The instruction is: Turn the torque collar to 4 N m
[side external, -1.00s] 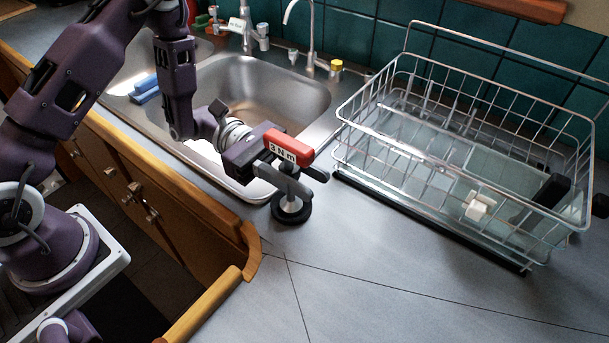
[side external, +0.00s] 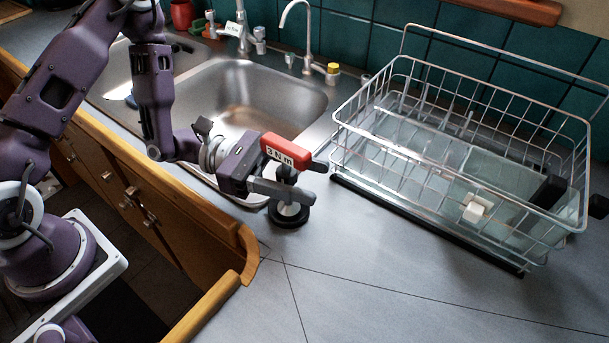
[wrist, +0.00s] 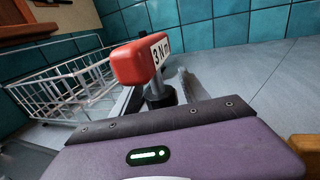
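The torque tool has a red block-shaped head (side external: 286,150) on a metal post over a round black base (side external: 288,215), upright on the grey counter. Its white label reads 3 N m, and the red head also shows in the wrist view (wrist: 138,63). My gripper (side external: 318,183) reaches in from the left under the red head. Its fingers stand apart, one on each side of the post (wrist: 158,92). I see a gap between them, and contact with the post cannot be made out. The collar itself is mostly hidden by the near finger and the head.
A wire dish rack (side external: 460,150) on a black-edged tray stands to the right. The steel sink (side external: 250,90) with taps lies behind my gripper. The front right counter is clear.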

